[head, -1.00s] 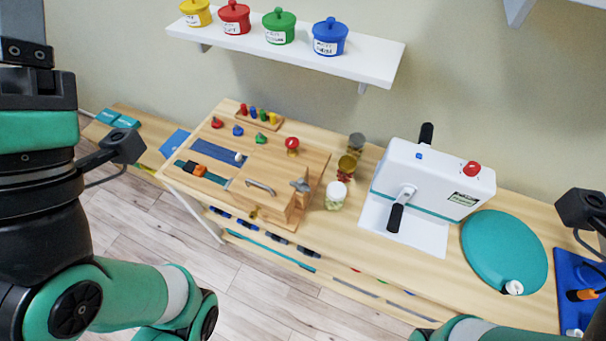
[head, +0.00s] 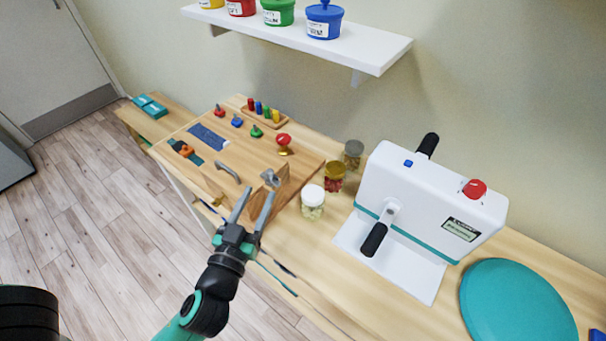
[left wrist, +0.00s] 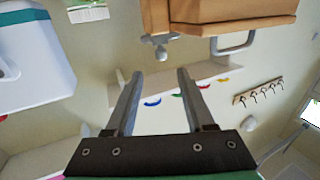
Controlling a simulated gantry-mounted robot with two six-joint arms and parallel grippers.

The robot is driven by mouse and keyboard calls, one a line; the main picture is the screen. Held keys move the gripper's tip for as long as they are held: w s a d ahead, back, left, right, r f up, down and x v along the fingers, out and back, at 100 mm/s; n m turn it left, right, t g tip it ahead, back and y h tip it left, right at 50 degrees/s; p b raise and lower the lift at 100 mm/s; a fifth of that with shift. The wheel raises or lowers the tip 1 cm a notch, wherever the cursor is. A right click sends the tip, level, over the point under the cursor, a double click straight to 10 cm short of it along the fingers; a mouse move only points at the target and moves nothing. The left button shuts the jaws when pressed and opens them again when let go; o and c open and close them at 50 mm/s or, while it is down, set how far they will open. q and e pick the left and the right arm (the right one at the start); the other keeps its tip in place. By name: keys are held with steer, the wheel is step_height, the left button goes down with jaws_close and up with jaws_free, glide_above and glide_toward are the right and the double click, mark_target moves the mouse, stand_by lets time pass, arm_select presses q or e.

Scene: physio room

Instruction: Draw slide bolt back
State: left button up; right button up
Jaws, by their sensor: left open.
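A wooden activity board (head: 202,172) stands on the bench in the head view. A grey metal fitting (head: 270,178) sits at its right front corner; I cannot tell for sure whether this is the slide bolt. In the left wrist view a grey fitting with a round knob (left wrist: 161,53) hangs beside the wooden block (left wrist: 240,12). My left gripper (head: 256,192) is open and empty, its fingertips close to the fitting in the head view. In the left wrist view the open fingers (left wrist: 160,74) point towards the knob, apart from it. My right gripper is out of view.
A grey pull handle (head: 228,171) is left of the fitting. A white crank machine (head: 430,200) stands farther right. A shelf (head: 370,48) overhangs behind.

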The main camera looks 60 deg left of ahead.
mark_target(270, 176)
arm_select(q)
steer(key=x, duration=1.1)
steer(key=shift+w+a+f+p, duration=0.1)
steer(key=shift+a+p, duration=0.25)
steer(key=shift+p, duration=0.05)
jaws_close()
stand_by(0.8)
